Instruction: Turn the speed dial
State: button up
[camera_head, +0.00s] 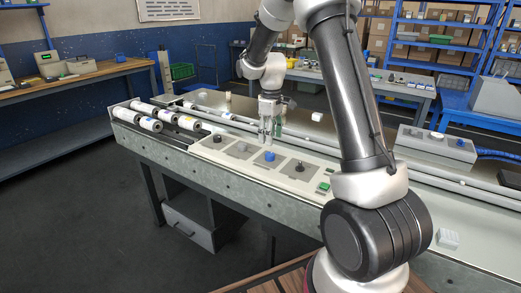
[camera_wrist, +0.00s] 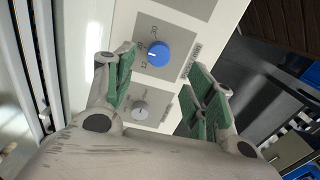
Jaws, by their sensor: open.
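A row of dials lies on the light panel of the machine. In the wrist view a blue dial (camera_wrist: 158,53) with a white pointer mark sits on a grey plate, just beyond my fingertips; it also shows in the head view (camera_head: 269,156). A smaller grey dial (camera_wrist: 139,108) sits on the neighbouring plate, between the fingers in the picture. My gripper (camera_wrist: 163,80) is open and empty, with green pads, above the panel and not visibly touching any dial. It hangs near the blue dial in the head view (camera_head: 267,137).
Film rolls (camera_head: 146,123) lie at the machine's left end. A long rail (camera_head: 390,168) runs behind the panel. A grey control box (camera_head: 437,145) stands behind right.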

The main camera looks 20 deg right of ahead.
aim_at(270, 154)
jog(key=shift+w+n, duration=0.15)
jog(key=shift+n, duration=0.15)
jog(key=shift+f+n, duration=0.2)
jog(key=shift+n, duration=0.1)
notch_tip(270, 154, down, 7)
jog(key=shift+f, duration=0.2)
jog(key=c, duration=1.1)
